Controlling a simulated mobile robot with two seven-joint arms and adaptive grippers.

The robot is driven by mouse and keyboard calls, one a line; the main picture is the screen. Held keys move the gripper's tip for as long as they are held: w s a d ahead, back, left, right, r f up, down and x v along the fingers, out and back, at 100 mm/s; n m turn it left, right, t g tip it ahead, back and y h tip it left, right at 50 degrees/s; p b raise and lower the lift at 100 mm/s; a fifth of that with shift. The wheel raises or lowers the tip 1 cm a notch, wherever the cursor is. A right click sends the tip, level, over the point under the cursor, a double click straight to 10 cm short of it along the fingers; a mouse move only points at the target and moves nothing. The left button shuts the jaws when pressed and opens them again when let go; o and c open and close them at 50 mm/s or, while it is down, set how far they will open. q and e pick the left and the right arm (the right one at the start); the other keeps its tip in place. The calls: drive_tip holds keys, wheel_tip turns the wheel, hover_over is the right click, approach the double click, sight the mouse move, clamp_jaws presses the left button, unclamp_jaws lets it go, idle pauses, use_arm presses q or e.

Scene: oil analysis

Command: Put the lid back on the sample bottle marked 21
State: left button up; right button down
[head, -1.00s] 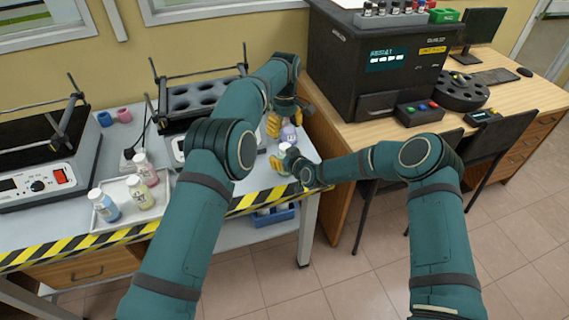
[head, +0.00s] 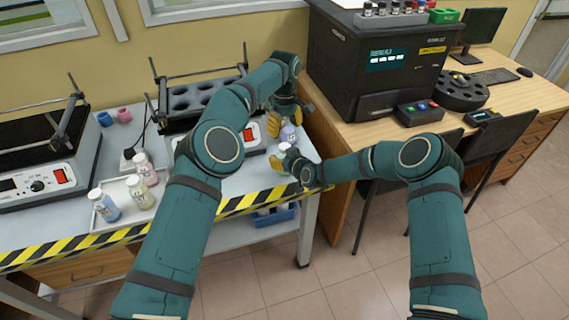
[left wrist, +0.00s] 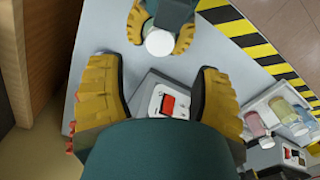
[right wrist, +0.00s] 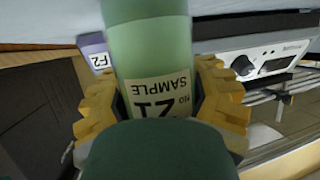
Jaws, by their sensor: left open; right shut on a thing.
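The green sample bottle (right wrist: 150,55) marked 21 is held in my right gripper (right wrist: 163,100), near the front right corner of the bench. In the left wrist view its top shows as a flat white disc (left wrist: 159,42) that looks like a lid; I cannot tell how firmly it sits. My right gripper also shows in the head view (head: 287,161), with its fingers around the bottle. My left gripper (left wrist: 156,68) is open, with nothing between its fingers. In the head view it is above and behind the bottle (head: 285,150), apart from it.
A purple bottle (head: 289,133) stands close behind the held bottle. A white tray (head: 112,218) with several bottles is at the left. Heating blocks (head: 190,97) stand at the back. A dark analyser (head: 350,75) is on the wooden desk at right.

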sight(285, 146)
use_arm(q)
drive_tip(key=shift+f, duration=4)
clamp_jaws()
drive_tip(key=shift+m, duration=1.6)
